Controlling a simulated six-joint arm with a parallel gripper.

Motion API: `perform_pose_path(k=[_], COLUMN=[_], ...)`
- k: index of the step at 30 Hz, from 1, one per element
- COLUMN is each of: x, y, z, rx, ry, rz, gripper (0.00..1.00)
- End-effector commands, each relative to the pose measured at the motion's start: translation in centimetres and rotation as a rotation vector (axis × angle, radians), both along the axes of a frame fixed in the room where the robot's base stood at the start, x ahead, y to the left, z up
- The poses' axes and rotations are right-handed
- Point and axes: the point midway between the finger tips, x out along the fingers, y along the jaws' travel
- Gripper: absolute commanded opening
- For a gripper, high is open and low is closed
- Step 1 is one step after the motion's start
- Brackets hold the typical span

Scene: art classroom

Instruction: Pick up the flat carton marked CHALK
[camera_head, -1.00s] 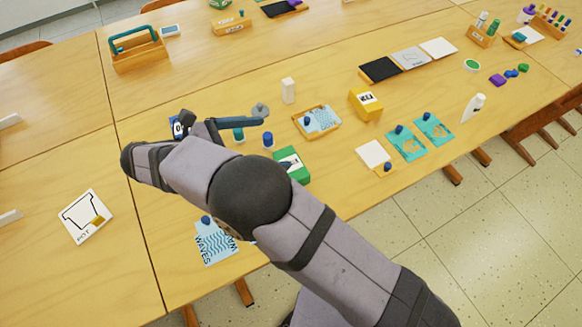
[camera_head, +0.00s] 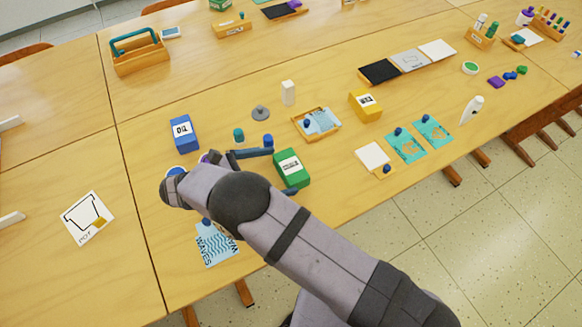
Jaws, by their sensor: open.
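A green carton (camera_head: 291,166) with a white label lies on the table right of my gripper. Its print is too small to read for certain, so I cannot confirm it says CHALK. My gripper (camera_head: 284,171) is open. One dark finger reaches past the carton's far left side and the other shows at its near edge. The carton lies between the finger ends in the picture. I cannot tell whether they touch it or how high they are. My arm hides the table in front of the gripper.
A blue carton (camera_head: 183,133) stands left, and a yellow carton (camera_head: 365,104) right. Small blue (camera_head: 268,141) and teal (camera_head: 239,135) jars stand just behind the gripper. A wooden tray (camera_head: 335,132) is behind the green carton. The WAVES card (camera_head: 215,246) lies in front.

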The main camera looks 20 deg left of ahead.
Motion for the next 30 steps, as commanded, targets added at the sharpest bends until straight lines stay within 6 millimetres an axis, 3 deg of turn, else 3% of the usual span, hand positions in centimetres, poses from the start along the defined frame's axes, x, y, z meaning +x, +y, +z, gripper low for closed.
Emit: perform_pose_path(k=[15, 25, 30], x=[3.1, 3.4, 3.4], y=[-3.3, -3.6, -3.6], z=[-1.3, -1.7, -1.6], rx=[-0.002, 0.001, 0.001], ry=[0.001, 0.001, 0.001], rz=[-0.001, 0.000, 0.000], gripper=[1.00, 1.00, 0.62])
